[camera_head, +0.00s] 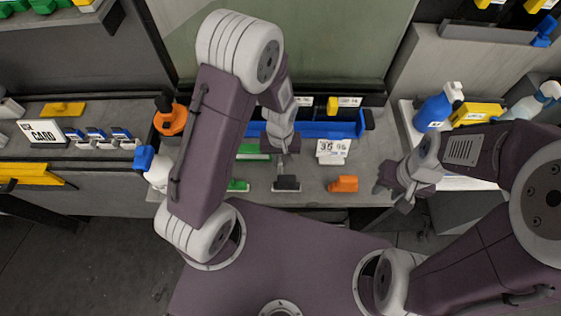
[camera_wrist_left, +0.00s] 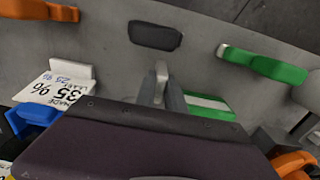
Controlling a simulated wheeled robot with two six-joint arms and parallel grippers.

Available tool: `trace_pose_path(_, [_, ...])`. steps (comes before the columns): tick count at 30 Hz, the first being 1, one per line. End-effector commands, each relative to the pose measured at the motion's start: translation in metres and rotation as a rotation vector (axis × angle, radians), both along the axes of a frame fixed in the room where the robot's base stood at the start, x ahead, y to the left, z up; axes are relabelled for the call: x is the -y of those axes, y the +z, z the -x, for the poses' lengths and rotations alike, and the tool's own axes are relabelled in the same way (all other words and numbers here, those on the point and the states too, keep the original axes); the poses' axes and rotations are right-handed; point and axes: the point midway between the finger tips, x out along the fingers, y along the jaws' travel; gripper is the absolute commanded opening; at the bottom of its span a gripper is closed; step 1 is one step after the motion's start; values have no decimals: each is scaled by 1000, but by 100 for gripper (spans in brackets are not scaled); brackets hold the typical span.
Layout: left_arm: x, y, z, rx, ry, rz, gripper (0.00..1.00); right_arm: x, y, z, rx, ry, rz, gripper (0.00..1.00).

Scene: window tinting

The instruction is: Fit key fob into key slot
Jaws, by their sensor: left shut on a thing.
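My left gripper (camera_head: 284,158) hangs over the middle of the bench. It is shut on a small pale thing (camera_wrist_left: 161,70) between its fingers in the left wrist view. Most of that thing is hidden, and I cannot tell surely that it is the key fob. A dark rounded block (camera_head: 287,182) lies near the bench's front edge. In the left wrist view this block (camera_wrist_left: 155,36) lies just beyond the fingertips, with a gap between. I cannot tell whether it is the key slot. My right gripper (camera_head: 394,192) is open and empty at the bench's right front.
A green tool (camera_head: 238,185) and an orange tool (camera_head: 343,184) flank the dark block. A number card (camera_head: 333,149) stands behind, before a blue tray (camera_head: 315,130). An orange bottle (camera_head: 171,122) stands at left, a blue spray bottle (camera_head: 434,108) at right.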

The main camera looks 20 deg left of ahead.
Motion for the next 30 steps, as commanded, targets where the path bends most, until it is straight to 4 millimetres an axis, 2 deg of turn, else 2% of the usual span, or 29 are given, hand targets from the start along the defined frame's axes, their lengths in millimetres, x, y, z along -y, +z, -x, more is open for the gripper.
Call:
trace_pose_path(1, [0, -9, 1, -6, 0, -2, 0, 0, 2, 0, 0, 0, 0, 36])
trace_pose_path(4, [0, -20, 1, -2, 0, 0, 0, 0, 2, 0, 0, 0, 0, 36])
trace_pose_path(15, [0, -26, 0, 1, 0, 0, 0, 0, -2, 0, 0, 0, 0, 36])
trace_pose_path(16, [0, -25, 0, 1, 0, 0, 22, 0, -1, 0, 0, 0, 0, 36])
trace_pose_path(18, [0, -24, 0, 1, 0, 0, 36, 0, 0, 0, 0, 0, 0, 36])
trace_pose_path(26, [0, -24, 0, 1, 0, 0, 36, 0, 0, 0, 0, 0, 0, 36])
trace_pose_path(30, [1, -14, -1, 2, 0, 0, 36, 0, 2, 0, 0, 0, 0, 36])
